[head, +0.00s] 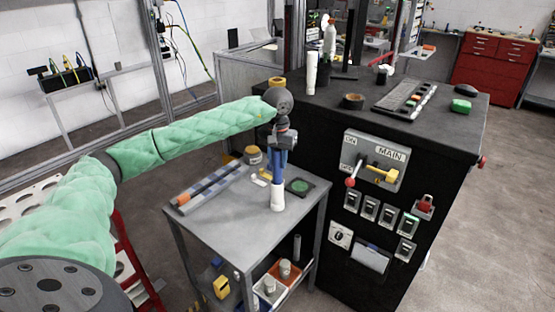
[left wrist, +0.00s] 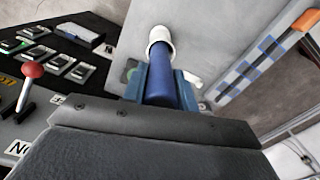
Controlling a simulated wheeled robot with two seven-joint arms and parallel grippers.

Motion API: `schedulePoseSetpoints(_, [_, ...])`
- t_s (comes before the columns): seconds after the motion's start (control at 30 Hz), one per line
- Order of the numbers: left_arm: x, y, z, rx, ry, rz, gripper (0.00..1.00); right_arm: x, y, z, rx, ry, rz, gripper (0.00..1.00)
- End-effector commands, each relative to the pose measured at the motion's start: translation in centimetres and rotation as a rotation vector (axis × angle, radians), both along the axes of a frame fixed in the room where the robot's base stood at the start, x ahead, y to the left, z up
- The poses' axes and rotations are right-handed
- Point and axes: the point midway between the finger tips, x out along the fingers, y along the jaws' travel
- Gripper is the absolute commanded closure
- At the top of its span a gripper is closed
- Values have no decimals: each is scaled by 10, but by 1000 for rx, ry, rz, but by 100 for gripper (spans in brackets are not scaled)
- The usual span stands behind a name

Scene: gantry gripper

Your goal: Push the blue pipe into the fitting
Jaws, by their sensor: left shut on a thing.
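The blue pipe (head: 276,172) stands upright in the head view, above the small grey table. It also shows in the left wrist view (left wrist: 160,82). The white fitting (head: 277,198) stands on the table at the pipe's lower end. In the left wrist view, the fitting's round rim (left wrist: 159,37) is at the pipe's far end, and the two look in line. How deep the pipe sits in it cannot be told. My left gripper (head: 279,150) is above the fitting, its blue fingers shut on the pipe. My right gripper is not in view.
The grey table (head: 235,212) also holds a blue, grey and orange strip (head: 210,187) and a dark square with a green disc (head: 299,186). A black cabinet (head: 433,150) with a MAIN switch panel (head: 375,160) stands close on the right. Bins and bottles sit on the lower shelf.

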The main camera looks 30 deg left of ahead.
Motion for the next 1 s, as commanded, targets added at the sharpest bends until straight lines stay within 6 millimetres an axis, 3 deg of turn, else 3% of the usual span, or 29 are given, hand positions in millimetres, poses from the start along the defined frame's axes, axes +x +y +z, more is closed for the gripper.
schedulePoseSetpoints(1.0, [0, 0, -22, 1, 1, 0, 94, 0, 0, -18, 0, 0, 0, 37])
